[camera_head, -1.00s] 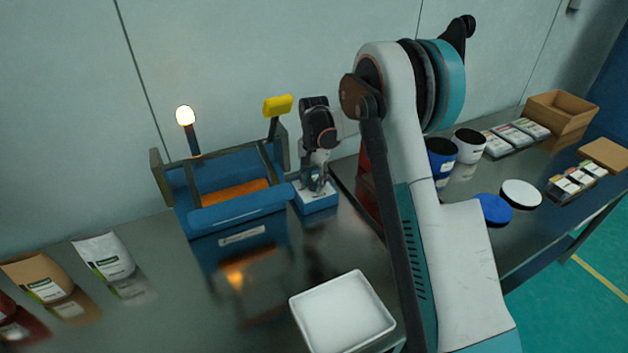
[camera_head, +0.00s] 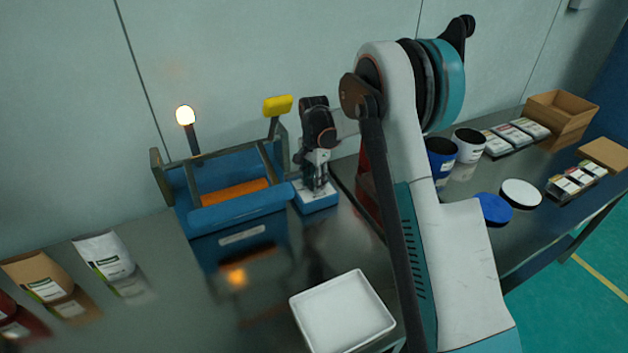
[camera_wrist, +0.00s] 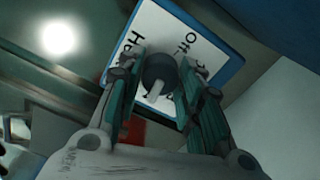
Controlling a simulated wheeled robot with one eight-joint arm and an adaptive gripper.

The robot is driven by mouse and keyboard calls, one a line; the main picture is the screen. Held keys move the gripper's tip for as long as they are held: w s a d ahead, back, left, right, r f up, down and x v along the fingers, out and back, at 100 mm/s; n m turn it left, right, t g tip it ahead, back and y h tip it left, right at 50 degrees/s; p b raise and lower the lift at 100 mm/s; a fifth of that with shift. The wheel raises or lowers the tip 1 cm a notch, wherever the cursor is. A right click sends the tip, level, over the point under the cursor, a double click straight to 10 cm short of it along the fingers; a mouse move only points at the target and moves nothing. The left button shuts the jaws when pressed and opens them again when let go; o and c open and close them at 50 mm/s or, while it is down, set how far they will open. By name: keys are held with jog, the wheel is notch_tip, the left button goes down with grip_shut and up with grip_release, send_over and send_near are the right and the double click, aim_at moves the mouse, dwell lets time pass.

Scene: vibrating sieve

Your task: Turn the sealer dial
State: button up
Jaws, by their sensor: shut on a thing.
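The sealer dial (camera_wrist: 158,68) is a dark round knob with a pale bar, seen in the wrist view between my fingers. It sits on a white panel (camera_wrist: 152,32) with a blue edge and black lettering, of which "Off" and "He" can be read. My gripper (camera_wrist: 161,78) is shut on the dial, with one finger on each side. In the head view the blue and white dial box (camera_head: 318,203) stands right of the blue sealer (camera_head: 240,210). My gripper (camera_head: 314,180) is above this box, and the dial is hidden there.
A lit lamp (camera_head: 186,117) and a yellow-topped post (camera_head: 277,105) rise at the sealer. A white tray (camera_head: 342,315) lies in front. Tubs (camera_head: 468,146), lids (camera_head: 520,194) and a cardboard box (camera_head: 562,112) lie at right, beyond my arm.

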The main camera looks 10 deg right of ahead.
jog(key=o, duration=1.1)
notch_tip(320, 180, up, 12)
jog(key=shift+r, duration=0.1)
